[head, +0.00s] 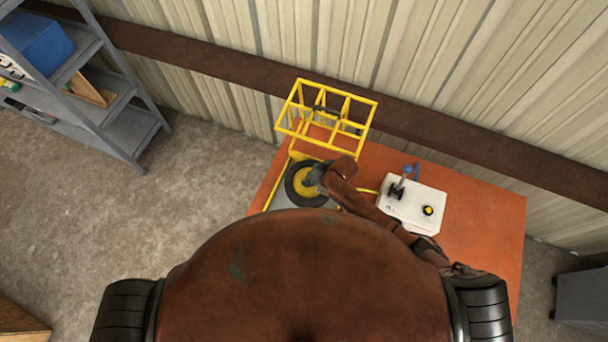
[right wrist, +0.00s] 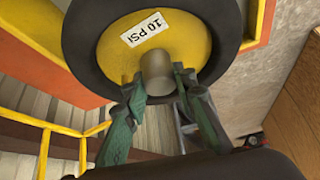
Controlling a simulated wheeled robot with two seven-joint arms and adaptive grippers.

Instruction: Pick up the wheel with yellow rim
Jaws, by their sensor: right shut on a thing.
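The wheel with yellow rim (head: 307,185) has a black tyre and is at the left part of the orange table (head: 470,205) in the head view. It also shows large in the right wrist view (right wrist: 190,40), with a "10 PSI" label and a grey hub sticking out of its centre. My right gripper (head: 318,178) is at the wheel's hub. In the right wrist view its green fingers (right wrist: 157,88) are on both sides of the hub, closed on it. I cannot tell whether the wheel is clear of what lies under it. My left gripper is not in view.
A yellow wire-frame basket (head: 325,118) stands behind the wheel. A grey shelf (head: 110,100) with a blue bin is at the far left. The table's right part is clear.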

